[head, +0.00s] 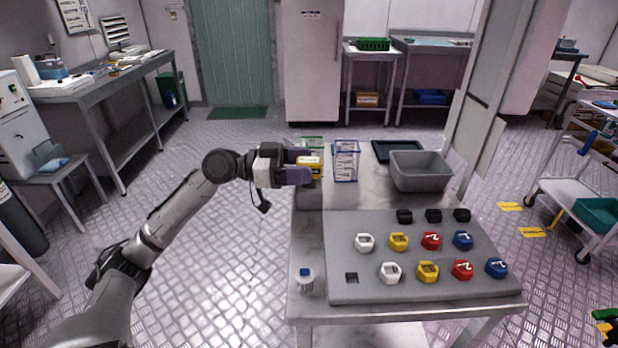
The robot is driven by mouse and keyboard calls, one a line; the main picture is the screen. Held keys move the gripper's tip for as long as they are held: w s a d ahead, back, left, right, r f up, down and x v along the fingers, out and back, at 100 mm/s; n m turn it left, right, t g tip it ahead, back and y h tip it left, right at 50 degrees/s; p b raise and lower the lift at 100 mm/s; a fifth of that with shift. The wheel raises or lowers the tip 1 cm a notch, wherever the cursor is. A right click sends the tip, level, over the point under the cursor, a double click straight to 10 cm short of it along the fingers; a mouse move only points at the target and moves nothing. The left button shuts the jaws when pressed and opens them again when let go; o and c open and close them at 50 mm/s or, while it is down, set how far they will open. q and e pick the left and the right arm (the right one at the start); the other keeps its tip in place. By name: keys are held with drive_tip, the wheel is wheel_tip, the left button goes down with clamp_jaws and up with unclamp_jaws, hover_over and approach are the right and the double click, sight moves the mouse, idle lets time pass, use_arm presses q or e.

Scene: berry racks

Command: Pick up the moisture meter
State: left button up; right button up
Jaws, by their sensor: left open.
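My left gripper (306,166) reaches in from the left over the far left part of the metal table. Its two purple fingers are open, one on the far side and one on the near side of a yellow object (311,161). This yellow object is partly hidden by the fingers and may be the moisture meter; I cannot tell for sure. Whether the fingers touch it is not clear.
A clear blue-edged container (346,174) stands just right of the gripper. A grey board (375,290) with several coloured pieces fills the front. A small blue-topped item (305,275) stands left of it.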

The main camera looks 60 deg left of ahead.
use_arm(q)
drive_tip(key=shift+x, duration=0.85)
drive_tip(key=c, duration=1.1)
